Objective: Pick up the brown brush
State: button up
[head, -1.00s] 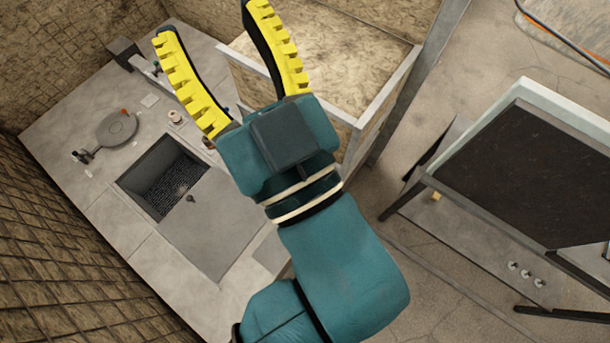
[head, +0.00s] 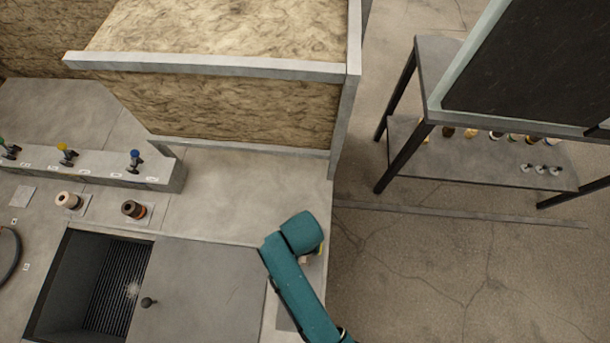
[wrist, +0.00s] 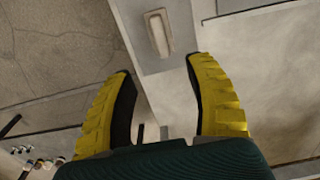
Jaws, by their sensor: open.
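My gripper (wrist: 160,72) is open and empty in the wrist view, its two yellow fingers wide apart. Ahead of the fingertips, a pale beige-brown oblong thing (wrist: 158,35) lies on a narrow grey surface; it may be the brown brush, but I cannot be sure. It is apart from both fingers. In the head view my arm hides most of the gripper, and only a bit of yellow shows at the counter's right edge. A small brown and black round piece (head: 132,209) stands on the counter beside a pinkish one (head: 68,200).
The grey counter (head: 215,200) has an open sink-like well (head: 60,285) at left. A ledge with coloured taps (head: 100,167) runs behind it. A walled box (head: 230,110) stands at the back. A dark metal table (head: 480,165) is at right, with open floor between.

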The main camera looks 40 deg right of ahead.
notch_tip(320, 180, down, 10)
jog(key=b, duration=0.3)
jog(key=shift+w+f+b, duration=0.1)
jog(key=shift+f+b, duration=0.1)
jog(key=shift+b, duration=0.1)
jog(key=f+b, duration=0.3)
jog(key=f, duration=0.2)
jog(key=shift+d+f, duration=0.2)
jog(key=shift+r, duration=0.1)
grip_shut()
